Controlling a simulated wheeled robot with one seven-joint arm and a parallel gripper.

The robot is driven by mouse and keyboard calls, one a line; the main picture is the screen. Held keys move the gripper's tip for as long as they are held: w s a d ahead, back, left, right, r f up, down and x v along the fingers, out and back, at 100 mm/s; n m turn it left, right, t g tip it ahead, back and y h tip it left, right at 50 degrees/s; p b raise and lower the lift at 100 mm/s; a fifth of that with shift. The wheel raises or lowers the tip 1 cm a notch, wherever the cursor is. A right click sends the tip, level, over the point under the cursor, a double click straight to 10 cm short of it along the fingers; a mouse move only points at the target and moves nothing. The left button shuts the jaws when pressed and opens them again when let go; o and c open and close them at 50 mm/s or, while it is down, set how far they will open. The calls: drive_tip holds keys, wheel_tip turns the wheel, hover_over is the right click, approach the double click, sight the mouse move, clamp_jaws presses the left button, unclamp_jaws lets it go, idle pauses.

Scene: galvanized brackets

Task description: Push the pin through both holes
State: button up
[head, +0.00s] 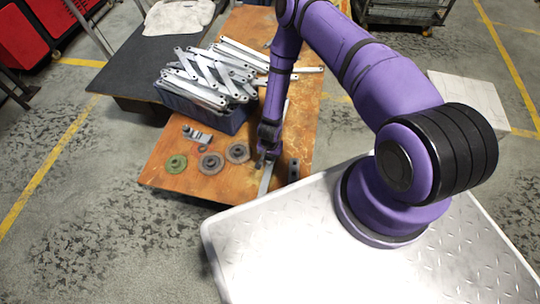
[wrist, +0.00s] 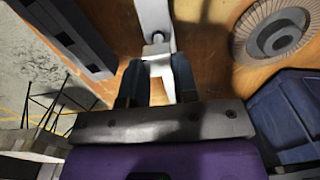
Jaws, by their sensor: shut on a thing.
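My gripper (wrist: 157,75) is shut on a small pale metal piece (wrist: 158,52), which appears to be the pin, seen between the fingertips in the wrist view. In the head view my gripper (head: 267,158) is low over the wooden table. A flat galvanized bracket strip (wrist: 153,12) runs beneath the gripper. In the head view one strip end (head: 265,182) shows in front of the gripper and a strip (head: 285,110) shows behind it. The holes, and whether the pin's tip is in them, cannot be made out.
A blue crate (head: 237,122) heaped with brackets (head: 205,75) stands at the left. Several discs, including a green one (head: 176,163) and a grey one (head: 237,152), lie on the table (head: 160,180). A dark block (head: 293,170) stands right of the gripper.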

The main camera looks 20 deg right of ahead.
drive_tip(key=shift+f, duration=1.65)
idle(0.4)
drive_tip(key=o, duration=1.1)
drive_tip(key=shift+c, duration=0.2)
wheel_tip(320, 180, up, 11)
drive_tip(key=shift+f, duration=0.1)
drive_tip(key=shift+w, duration=0.1)
